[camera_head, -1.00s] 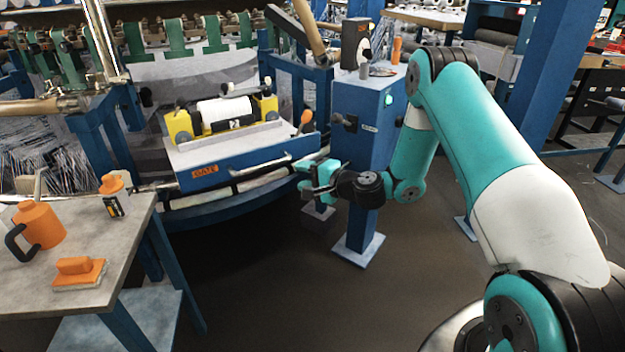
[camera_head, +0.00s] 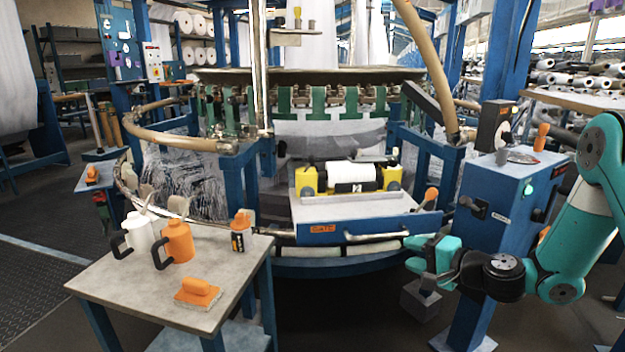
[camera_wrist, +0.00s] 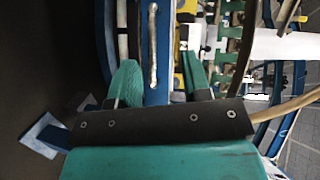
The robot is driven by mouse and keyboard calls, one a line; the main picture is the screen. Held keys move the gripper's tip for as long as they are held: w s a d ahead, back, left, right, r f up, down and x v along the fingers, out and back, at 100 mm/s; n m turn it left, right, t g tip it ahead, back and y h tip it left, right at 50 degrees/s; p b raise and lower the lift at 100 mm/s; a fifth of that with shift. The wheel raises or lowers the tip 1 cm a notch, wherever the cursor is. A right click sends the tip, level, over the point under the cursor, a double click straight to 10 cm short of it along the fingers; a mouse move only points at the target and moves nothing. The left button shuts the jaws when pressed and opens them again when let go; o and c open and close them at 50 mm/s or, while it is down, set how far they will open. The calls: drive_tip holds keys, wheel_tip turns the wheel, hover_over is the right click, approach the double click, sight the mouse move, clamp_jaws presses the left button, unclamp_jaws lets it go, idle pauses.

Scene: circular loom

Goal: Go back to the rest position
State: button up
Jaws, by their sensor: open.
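My gripper (camera_head: 428,258) is at the right in the head view, in front of the blue control cabinet (camera_head: 492,205) and to the right of the blue gate drawer (camera_head: 352,229). It is open, and no object shows between its fingers. In the wrist view the two green fingers of my gripper (camera_wrist: 156,75) stand apart. The drawer's metal handle (camera_wrist: 153,45) and blue front appear in the gap between them; I cannot tell how far away they are.
A grey table (camera_head: 130,292) at the lower left bears a white jug (camera_head: 138,231), an orange jug (camera_head: 178,242), an orange-capped bottle (camera_head: 241,230) and an orange-handled brush (camera_head: 198,293). The circular loom (camera_head: 310,75) fills the back. Dark floor lies between table and cabinet.

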drive_tip(key=s+a+r+n+g, duration=0.9)
drive_tip(key=s+a+r+n, duration=0.15)
drive_tip(key=s+a, duration=0.25)
drive_tip(key=s+d+r+n+g+h, duration=0.1)
drive_tip(key=s+r+n+g+h, duration=0.15)
drive_tip(key=s, duration=0.75)
drive_tip(key=s+d+r+n+g+h, duration=0.1)
drive_tip(key=s+n+h, duration=0.25)
drive_tip(key=s, duration=0.75)
wheel_tip(320, 180, up, 16)
drive_tip(key=w+p, duration=0.1)
drive_tip(key=p, duration=1.5)
drive_tip(key=shift+r+y, duration=0.2)
drive_tip(key=shift+y, duration=0.2)
drive_tip(key=shift+n, duration=0.25)
